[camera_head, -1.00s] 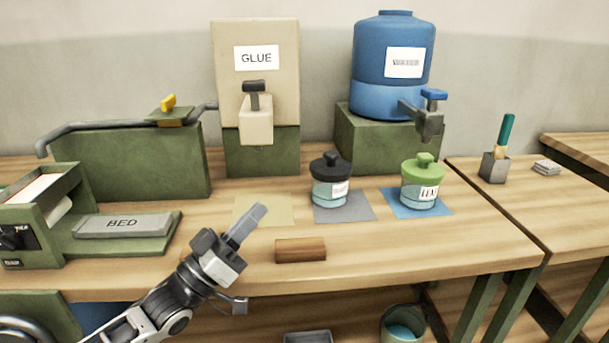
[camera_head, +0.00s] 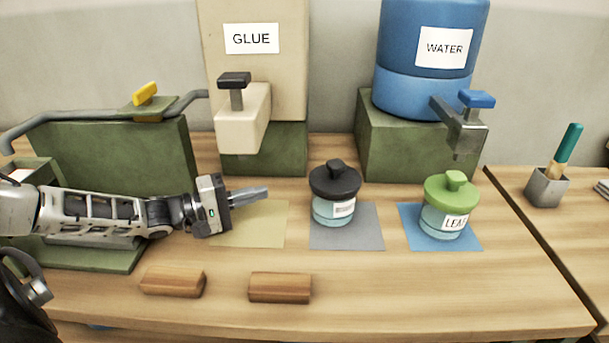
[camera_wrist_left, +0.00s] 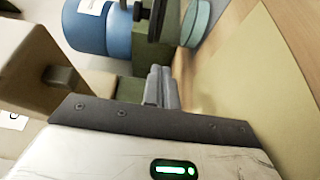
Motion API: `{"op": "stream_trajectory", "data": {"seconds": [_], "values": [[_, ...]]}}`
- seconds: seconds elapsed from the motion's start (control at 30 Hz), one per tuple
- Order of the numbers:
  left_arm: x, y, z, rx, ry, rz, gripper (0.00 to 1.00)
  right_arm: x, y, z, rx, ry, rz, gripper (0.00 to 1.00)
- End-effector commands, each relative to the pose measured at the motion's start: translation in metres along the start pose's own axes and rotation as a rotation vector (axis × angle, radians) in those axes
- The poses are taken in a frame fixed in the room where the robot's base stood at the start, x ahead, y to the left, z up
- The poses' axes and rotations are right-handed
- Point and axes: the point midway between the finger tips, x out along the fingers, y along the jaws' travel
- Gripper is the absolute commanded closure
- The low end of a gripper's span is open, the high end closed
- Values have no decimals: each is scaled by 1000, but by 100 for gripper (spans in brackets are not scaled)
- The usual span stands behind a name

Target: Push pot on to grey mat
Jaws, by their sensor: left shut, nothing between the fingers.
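A pot with a black lid and pale blue body (camera_head: 333,194) stands upright on the grey mat (camera_head: 346,239). My left gripper (camera_head: 262,192) is shut and empty, pointing right over the yellow mat (camera_head: 262,223), left of the black-lidded pot and apart from it. The left wrist view shows the shut fingers (camera_wrist_left: 161,88), with the black-lidded pot (camera_wrist_left: 197,22) beyond them, partly cut off. A second pot with a green lid and a partly readable label (camera_head: 444,205) stands on the blue mat (camera_head: 410,214). My right gripper is not in view.
A glue dispenser (camera_head: 273,65) and blue water tank (camera_head: 431,65) stand behind, their taps overhanging the table. Two brown blocks (camera_head: 173,282) (camera_head: 280,288) lie near the front edge. A grey holder (camera_head: 546,188) with a green-handled brush stands at the right.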

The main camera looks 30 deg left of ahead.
Motion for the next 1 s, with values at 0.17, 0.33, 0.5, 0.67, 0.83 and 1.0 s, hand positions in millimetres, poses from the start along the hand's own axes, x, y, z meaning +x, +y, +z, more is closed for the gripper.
{"op": "stream_trajectory", "data": {"seconds": [0.17, 0.33, 0.5, 0.67, 0.83, 1.0], "values": [[13, 2, -2, -25, 1, 12, 100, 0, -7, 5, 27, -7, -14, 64], [44, 4, -2, -23, 1, 14, 100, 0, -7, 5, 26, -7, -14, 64], [72, 4, -2, -22, 1, 11, 100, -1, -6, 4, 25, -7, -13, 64], [90, 3, -2, -21, 2, 7, 100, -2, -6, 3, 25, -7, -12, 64], [96, 2, -2, -20, 1, 5, 100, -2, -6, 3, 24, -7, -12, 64], [96, 2, -2, -20, 1, 4, 100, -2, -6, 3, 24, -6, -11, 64]]}}
